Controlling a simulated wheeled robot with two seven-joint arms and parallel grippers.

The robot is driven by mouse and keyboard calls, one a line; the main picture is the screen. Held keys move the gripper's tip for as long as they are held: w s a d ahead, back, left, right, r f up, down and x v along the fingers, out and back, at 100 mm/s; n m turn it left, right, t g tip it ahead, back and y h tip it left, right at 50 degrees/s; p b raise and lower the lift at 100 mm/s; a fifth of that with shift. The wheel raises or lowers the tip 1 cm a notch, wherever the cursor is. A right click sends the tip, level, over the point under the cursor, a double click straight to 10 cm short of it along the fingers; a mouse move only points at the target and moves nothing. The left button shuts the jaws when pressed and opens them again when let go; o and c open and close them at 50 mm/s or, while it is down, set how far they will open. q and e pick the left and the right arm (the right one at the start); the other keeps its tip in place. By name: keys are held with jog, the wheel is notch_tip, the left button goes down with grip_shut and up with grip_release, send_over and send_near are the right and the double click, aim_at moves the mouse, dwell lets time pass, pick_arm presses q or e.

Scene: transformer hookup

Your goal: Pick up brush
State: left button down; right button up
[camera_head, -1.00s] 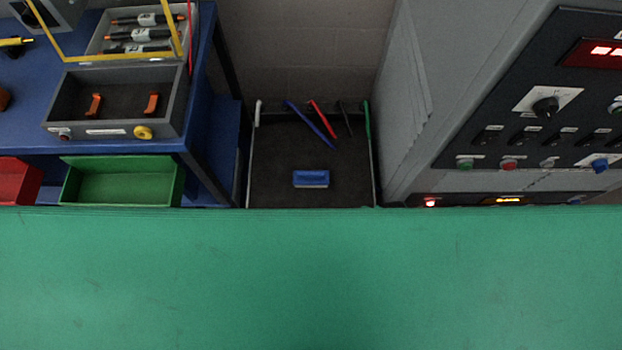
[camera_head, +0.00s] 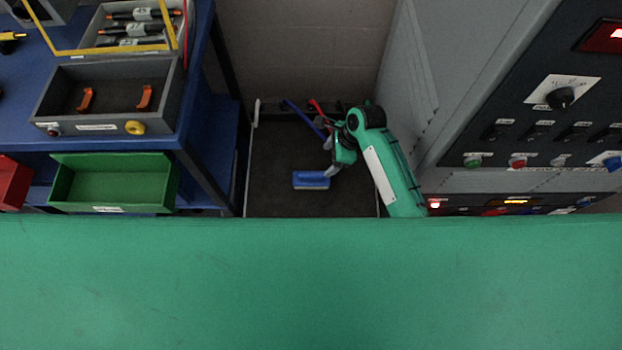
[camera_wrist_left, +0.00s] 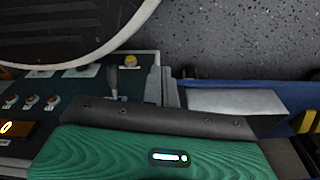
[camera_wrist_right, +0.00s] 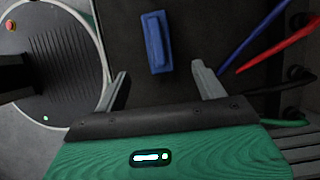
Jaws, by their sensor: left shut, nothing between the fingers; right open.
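The brush is a blue block (camera_head: 311,180) with a pale lower edge, lying on the dark floor panel between the blue bench and the grey cabinet in the head view. It also shows in the right wrist view (camera_wrist_right: 156,41), beyond the fingers and between their lines. My right gripper (camera_head: 331,158) is at the brush's upper right in the head view. In the right wrist view its two grey fingers (camera_wrist_right: 160,84) are spread, with nothing between them. My left gripper is outside the head view; in the left wrist view its fingers (camera_wrist_left: 172,95) are closed together and empty.
Blue, red and dark rods (camera_wrist_right: 255,45) stand near the right gripper. The grey control cabinet (camera_head: 425,80) rises close on the right. The blue bench (camera_head: 215,130) with a green bin (camera_head: 115,185) stands on the left. A green surface (camera_head: 300,285) fills the foreground.

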aim_at(313, 173)
jog(key=b+x, duration=0.1)
jog(key=x, duration=0.5)
jog(key=shift+a+f, duration=0.1)
jog(key=shift+f, duration=0.2)
jog(key=b+x, duration=0.1)
jog(key=x, duration=0.4)
jog(key=shift+s+a+f, duration=0.15)
jog(key=shift+s+a, duration=0.05)
jog(key=shift+a, duration=0.1)
jog(key=shift+a+f, duration=0.15)
jog(key=shift+f, duration=0.3)
pick_arm(q)
jog(key=w+d+r, duration=0.1)
jog(key=w+r, duration=0.2)
jog(key=r, duration=0.4)
jog(key=shift+w+d, duration=0.25)
jog(key=shift+w, duration=0.15)
pick_arm(e)
jog(key=c, duration=1.1)
jog(key=shift+r, duration=0.1)
